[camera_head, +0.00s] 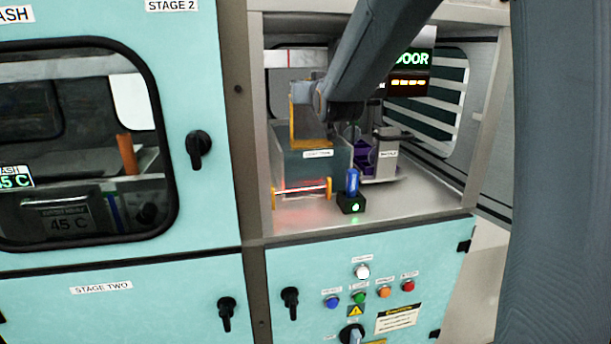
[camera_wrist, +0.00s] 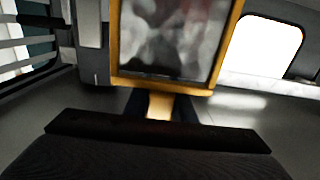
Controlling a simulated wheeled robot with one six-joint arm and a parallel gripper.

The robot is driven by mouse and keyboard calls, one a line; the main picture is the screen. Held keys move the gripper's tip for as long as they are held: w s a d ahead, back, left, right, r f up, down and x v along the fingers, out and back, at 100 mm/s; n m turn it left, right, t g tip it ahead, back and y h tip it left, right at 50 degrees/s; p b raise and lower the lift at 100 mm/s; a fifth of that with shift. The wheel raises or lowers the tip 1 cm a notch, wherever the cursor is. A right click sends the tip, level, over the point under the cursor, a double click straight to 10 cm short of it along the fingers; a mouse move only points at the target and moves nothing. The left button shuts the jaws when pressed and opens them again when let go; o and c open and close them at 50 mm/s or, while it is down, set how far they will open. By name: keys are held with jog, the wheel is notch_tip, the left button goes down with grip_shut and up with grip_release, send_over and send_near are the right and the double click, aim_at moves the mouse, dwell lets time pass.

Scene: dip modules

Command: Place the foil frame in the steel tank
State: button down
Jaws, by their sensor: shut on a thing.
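The foil frame, an orange-yellow border around a mottled grey sheet, stands upright in the wrist view (camera_wrist: 232,35). My gripper (camera_wrist: 160,105) is shut on the tab at its near edge. In the head view the orange frame (camera_head: 296,118) is seen at an angle, its lower part at the top of a grey steel tank (camera_head: 318,168) with a white label. I cannot tell whether its lower edge is above the tank or inside it. My arm and wrist hide part of the frame and the tank's back right.
An orange-ended rod (camera_head: 301,189) and a blue cylinder on a black base (camera_head: 351,190) stand before the tank. A purple item (camera_head: 362,158) and a grey container (camera_head: 385,150) are to its right. Cabinet walls enclose the bay; its front right floor is clear.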

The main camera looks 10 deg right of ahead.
notch_tip(320, 180, down, 11)
jog(key=p, duration=0.3)
jog(key=shift+w+r, duration=0.2)
jog(key=shift+f, duration=0.15)
jog(key=c, duration=1.5)
grip_release()
